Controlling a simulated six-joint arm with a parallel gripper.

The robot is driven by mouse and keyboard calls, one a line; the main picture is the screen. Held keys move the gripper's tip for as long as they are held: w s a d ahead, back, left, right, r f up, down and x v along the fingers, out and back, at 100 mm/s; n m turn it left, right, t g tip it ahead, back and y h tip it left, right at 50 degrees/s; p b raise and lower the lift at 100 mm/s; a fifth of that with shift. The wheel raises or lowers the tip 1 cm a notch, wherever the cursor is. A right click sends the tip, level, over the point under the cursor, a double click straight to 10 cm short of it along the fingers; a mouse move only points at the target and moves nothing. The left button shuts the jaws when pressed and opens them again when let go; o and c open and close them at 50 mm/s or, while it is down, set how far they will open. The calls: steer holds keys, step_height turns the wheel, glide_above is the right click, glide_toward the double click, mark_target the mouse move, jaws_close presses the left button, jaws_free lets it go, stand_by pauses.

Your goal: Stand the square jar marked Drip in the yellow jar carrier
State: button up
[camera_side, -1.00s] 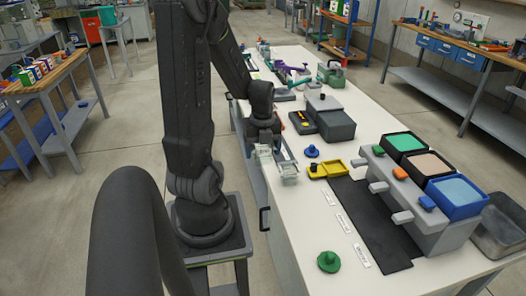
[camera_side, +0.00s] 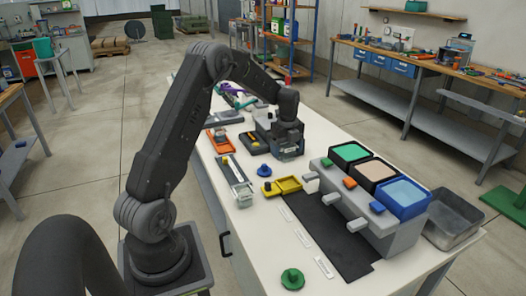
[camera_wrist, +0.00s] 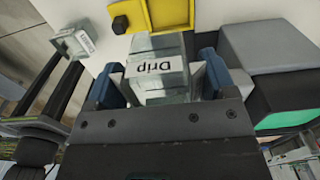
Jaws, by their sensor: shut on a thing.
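The clear square jar marked Drip (camera_wrist: 158,72) is between the blue fingers of my gripper (camera_wrist: 158,84) in the wrist view, its label facing the camera. My gripper (camera_side: 288,148) is shut on it. In the side view the jar (camera_side: 287,154) shows only partly below the gripper, above the bench near the grey box. The yellow jar carrier (camera_side: 284,186) lies on the white bench, nearer the side camera than the gripper. It also shows at the top of the wrist view (camera_wrist: 180,14), beyond the jar and apart from it, with a dark knob beside it.
Another labelled clear jar (camera_side: 244,197) stands at the near end of a grey rail tray (camera_side: 232,172), left of the carrier. A blue knob (camera_side: 264,170) sits close to the carrier. A grey dispenser (camera_side: 375,222) with coloured bins stands right. A black mat (camera_side: 335,240) lies in front.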

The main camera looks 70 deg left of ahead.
steer(key=shift+w+d+f, duration=0.1)
steer(key=shift+w+d, duration=0.05)
steer(key=shift+w, duration=0.4)
steer(key=shift+w+f, duration=0.2)
steer(key=shift+f, duration=5.1)
steer(key=o, duration=0.9)
steer(key=shift+c, duration=0.2)
steer(key=shift+r, duration=0.1)
steer(key=shift+r, duration=4.45)
